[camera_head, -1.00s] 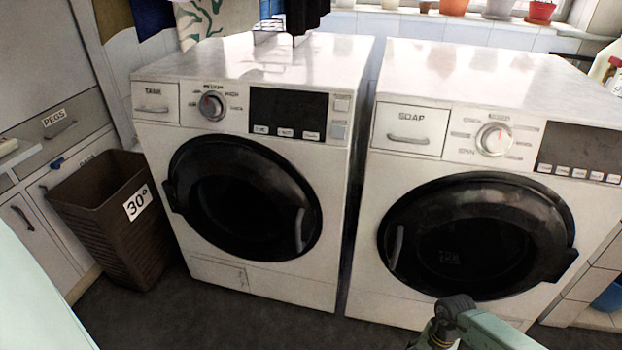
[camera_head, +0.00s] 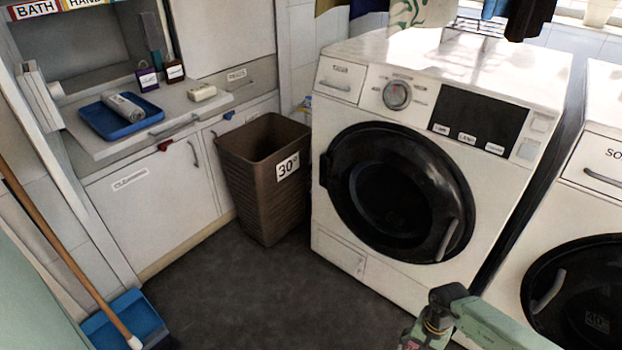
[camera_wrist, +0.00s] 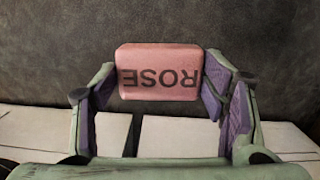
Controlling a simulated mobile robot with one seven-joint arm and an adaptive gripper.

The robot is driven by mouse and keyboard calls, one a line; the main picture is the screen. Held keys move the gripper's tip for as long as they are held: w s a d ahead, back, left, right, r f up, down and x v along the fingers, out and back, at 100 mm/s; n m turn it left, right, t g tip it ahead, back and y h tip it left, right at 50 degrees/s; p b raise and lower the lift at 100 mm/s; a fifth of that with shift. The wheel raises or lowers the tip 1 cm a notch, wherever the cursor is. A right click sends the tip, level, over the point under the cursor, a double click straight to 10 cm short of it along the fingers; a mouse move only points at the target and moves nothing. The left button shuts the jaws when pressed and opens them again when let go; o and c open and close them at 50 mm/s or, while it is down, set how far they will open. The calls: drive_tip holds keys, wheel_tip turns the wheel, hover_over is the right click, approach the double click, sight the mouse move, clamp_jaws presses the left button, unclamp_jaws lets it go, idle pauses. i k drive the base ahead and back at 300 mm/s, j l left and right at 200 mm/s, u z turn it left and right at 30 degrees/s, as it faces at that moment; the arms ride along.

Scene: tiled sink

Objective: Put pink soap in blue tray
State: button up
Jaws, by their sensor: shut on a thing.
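The pink soap (camera_wrist: 160,74), marked "ROSE", shows in the wrist view between the two purple-padded fingers of my gripper (camera_wrist: 160,82). My gripper is shut on it, and it is held clear above the dark floor. In the head view my gripper (camera_head: 428,335) is at the bottom edge, partly cut off, and the soap cannot be made out there. The blue tray (camera_head: 93,121) lies on the counter at the upper left, far from my gripper. A grey-white rolled item (camera_head: 124,107) lies in the tray.
A cream bar (camera_head: 202,93) and two small labelled bottles are on the counter (camera_head: 185,109) beside the tray. A brown basket (camera_head: 240,170) stands before the cabinets. A washing machine (camera_head: 345,225) is at right. A blue dustpan (camera_head: 137,318) and broom stand lower left. The middle floor is clear.

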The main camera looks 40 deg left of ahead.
sight(102, 115)
drive_tip(key=u, duration=2.7)
drive_tip(key=l+u, duration=0.7)
drive_tip(key=l, duration=0.45)
drive_tip(key=k+l, duration=0.1)
drive_tip(key=l, duration=0.4)
